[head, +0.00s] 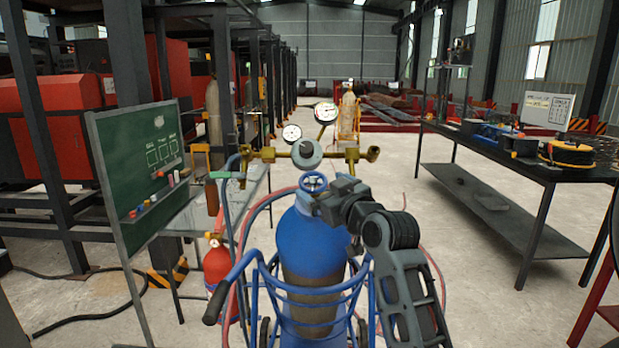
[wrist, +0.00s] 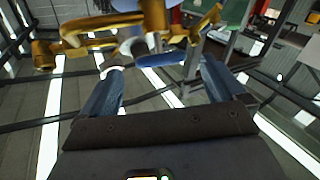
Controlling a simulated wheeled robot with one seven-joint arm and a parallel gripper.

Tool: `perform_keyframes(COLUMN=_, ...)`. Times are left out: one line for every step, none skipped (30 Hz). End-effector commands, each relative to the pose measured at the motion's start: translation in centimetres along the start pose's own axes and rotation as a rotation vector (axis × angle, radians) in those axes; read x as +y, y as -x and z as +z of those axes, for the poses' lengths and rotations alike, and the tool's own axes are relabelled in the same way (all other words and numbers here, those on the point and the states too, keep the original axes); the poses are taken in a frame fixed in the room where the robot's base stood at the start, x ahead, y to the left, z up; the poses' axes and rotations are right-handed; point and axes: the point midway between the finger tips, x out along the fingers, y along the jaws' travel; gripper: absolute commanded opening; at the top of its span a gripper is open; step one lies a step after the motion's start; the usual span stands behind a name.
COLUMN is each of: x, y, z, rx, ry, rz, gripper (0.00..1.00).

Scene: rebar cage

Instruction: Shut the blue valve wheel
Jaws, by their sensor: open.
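The blue valve wheel (head: 314,182) sits on top of the blue gas cylinder (head: 308,243), below the brass regulator (head: 305,153). My gripper (head: 324,200) is at the wheel's right side and front in the head view. In the wrist view the wheel (wrist: 160,60) shows nearly edge-on, between and just beyond the two blue-grey fingertips of my gripper (wrist: 162,82). The fingers are apart, with nothing clamped between them. I cannot tell whether either finger touches the wheel. The wheel's turn angle cannot be read.
The brass fittings (wrist: 105,35) lie close beyond the fingers. The cylinder stands in a blue trolley frame (head: 262,285) with red and blue hoses. A green board (head: 142,165) stands left, a red extinguisher (head: 217,268) beside the trolley. A workbench (head: 520,165) is right, with open floor between.

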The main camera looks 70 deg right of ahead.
Motion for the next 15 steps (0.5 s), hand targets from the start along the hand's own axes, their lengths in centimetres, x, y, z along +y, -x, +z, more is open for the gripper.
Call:
perform_keyframes(x=0.0, y=-0.7, z=-0.2, rx=0.0, ry=0.001, rz=-0.001, gripper=0.96)
perform_keyframes(x=0.0, y=-1.1, z=-0.2, rx=0.0, ry=0.001, rz=-0.002, gripper=0.96)
perform_keyframes(x=0.0, y=-1.7, z=-0.3, rx=0.001, ry=0.001, rz=-0.001, gripper=0.96)
perform_keyframes(x=0.0, y=-2.2, z=-0.3, rx=0.0, ry=0.0, rz=-0.001, gripper=0.96)
perform_keyframes(x=0.0, y=-2.7, z=-0.3, rx=0.001, ry=0.0, rz=-0.001, gripper=0.96)
perform_keyframes(x=0.0, y=-3.3, z=-0.3, rx=0.0, ry=0.0, rz=-0.001, gripper=0.96)
perform_keyframes(x=0.0, y=-3.8, z=-0.3, rx=0.001, ry=0.001, rz=-0.001, gripper=0.96)
perform_keyframes(x=0.0, y=-4.2, z=-0.3, rx=0.0, ry=0.001, rz=-0.001, gripper=0.96)
perform_keyframes(x=0.0, y=-4.8, z=-0.3, rx=0.0, ry=0.001, rz=-0.001, gripper=0.96)
perform_keyframes(x=-0.1, y=-5.2, z=-0.2, rx=0.0, ry=0.0, rz=-0.002, gripper=0.96)
perform_keyframes(x=-0.1, y=-5.5, z=-0.2, rx=0.001, ry=-0.001, rz=-0.001, gripper=0.96)
perform_keyframes(x=0.0, y=-5.9, z=-0.2, rx=0.001, ry=-0.001, rz=-0.001, gripper=0.96)
perform_keyframes(x=0.0, y=-6.2, z=-0.2, rx=0.0, ry=0.0, rz=-0.001, gripper=0.96)
perform_keyframes(x=0.0, y=-6.4, z=-0.2, rx=0.0, ry=0.0, rz=0.0, gripper=0.96)
perform_keyframes(x=-0.1, y=-6.6, z=-0.1, rx=0.0, ry=0.0, rz=0.0, gripper=0.96)
